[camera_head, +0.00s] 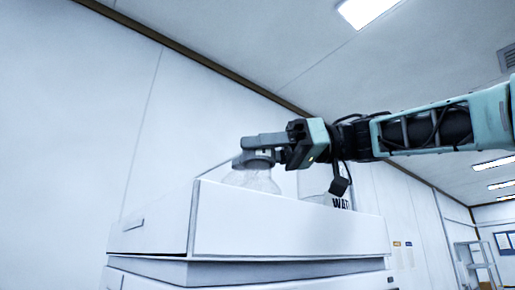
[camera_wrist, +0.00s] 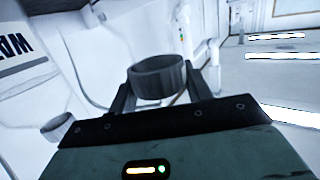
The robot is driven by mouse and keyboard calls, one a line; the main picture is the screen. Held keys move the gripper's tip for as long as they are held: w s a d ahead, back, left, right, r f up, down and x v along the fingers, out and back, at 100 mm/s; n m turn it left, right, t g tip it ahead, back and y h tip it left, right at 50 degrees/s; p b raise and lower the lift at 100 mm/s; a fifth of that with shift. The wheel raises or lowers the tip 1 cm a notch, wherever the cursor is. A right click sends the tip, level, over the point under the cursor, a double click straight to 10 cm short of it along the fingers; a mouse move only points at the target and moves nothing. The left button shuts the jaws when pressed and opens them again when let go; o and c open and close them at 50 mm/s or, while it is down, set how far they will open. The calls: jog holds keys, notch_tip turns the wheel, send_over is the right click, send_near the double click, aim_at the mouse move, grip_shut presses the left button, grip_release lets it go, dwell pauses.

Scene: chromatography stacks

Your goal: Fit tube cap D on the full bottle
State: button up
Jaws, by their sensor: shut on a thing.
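My gripper (camera_head: 258,148) is above the left part of the white tray on top of the stack. It is shut on a dark grey round cap (camera_wrist: 158,80), which sits between the two fingers in the wrist view. In the head view a clear bottle (camera_head: 255,181) stands right under the gripper, its lower part hidden by the tray wall. The cap is at the bottle's top, but I cannot tell whether it touches or is seated. The cap's letter and the bottle's fill level cannot be made out.
A second bottle (camera_head: 338,201), with dark lettering beginning "WA", stands to the right in the tray (camera_head: 290,221). The tray's front wall rises before both bottles.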

jog(key=shift+f, duration=0.4)
jog(key=shift+f, duration=0.4)
jog(key=o, duration=1.5)
jog(key=shift+r, duration=0.1)
jog(key=shift+r+p, duration=0.55)
jog(key=shift+r, duration=2.85)
